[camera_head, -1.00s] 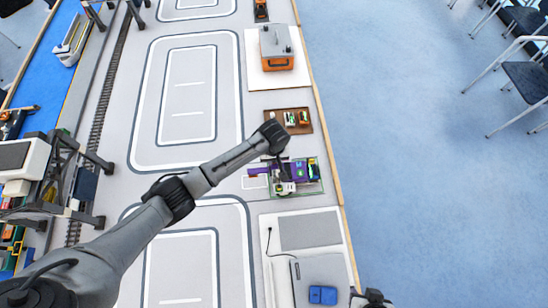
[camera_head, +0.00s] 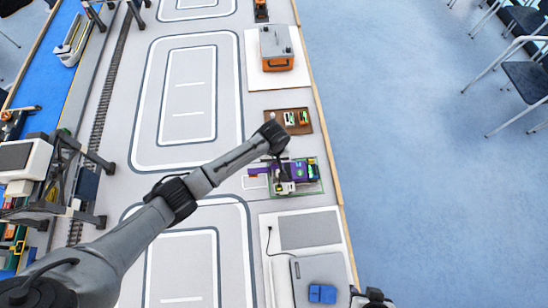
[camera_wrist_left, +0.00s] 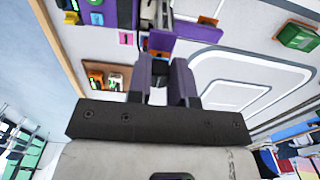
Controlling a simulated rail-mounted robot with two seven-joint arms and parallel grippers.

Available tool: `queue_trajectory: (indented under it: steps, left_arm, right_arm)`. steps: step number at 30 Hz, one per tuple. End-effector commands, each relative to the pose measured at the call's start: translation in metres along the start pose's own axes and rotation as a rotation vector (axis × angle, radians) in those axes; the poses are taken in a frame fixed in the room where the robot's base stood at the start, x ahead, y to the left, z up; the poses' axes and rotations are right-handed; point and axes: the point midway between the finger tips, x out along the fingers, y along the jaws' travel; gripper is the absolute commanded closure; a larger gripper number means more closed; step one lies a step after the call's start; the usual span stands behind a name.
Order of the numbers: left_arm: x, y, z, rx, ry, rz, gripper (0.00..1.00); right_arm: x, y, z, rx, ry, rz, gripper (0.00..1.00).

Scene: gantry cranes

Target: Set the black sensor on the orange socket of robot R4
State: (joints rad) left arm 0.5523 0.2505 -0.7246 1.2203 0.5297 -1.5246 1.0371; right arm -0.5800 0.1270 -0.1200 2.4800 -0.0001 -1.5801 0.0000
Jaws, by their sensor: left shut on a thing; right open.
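My left gripper (camera_wrist_left: 160,85) has two purple fingers, shut on a small black piece, the black sensor (camera_wrist_left: 148,74). In the head view the gripper (camera_head: 284,164) hangs over the rear part of a green-edged board (camera_head: 312,190). A purple robot (camera_head: 297,171) stands on this board; its purple parts (camera_wrist_left: 185,28) lie just beyond the fingertips in the wrist view. A small orange patch (camera_wrist_left: 154,52) shows near the sensor; whether it is the socket, and whether they touch, I cannot tell. My right gripper (camera_head: 373,298) is only partly in view at the bottom edge, open.
A wooden tray (camera_head: 302,130) with small green-white and orange pieces lies behind the board. An orange-grey box (camera_head: 277,48) stands farther back. A grey box with a blue piece (camera_head: 322,293) is in front. The white track area (camera_head: 188,95) on the left is clear.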

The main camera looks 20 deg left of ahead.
Motion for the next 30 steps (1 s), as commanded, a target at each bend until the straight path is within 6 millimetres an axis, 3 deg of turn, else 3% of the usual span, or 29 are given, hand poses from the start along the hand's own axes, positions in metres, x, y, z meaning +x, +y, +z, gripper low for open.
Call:
queue_trajectory:
  steps: [28,29,30]
  left_arm:
    - [0.0080,0.0001,0.0001,0.000,0.000,0.000,1.00]
    - [0.0080,0.0000,0.0001,0.000,0.000,0.000,0.77]
    - [0.0080,0.0000,0.0001,0.000,0.000,0.000,0.73]
  right_arm:
    - [0.0015,-0.0031,-0.0004,0.010,0.002,-0.008,0.57]
    - [0.0015,-0.0031,-0.0004,0.010,0.002,-0.008,0.57]
    - [0.0015,-0.0031,-0.0004,0.010,0.002,-0.008,0.57]
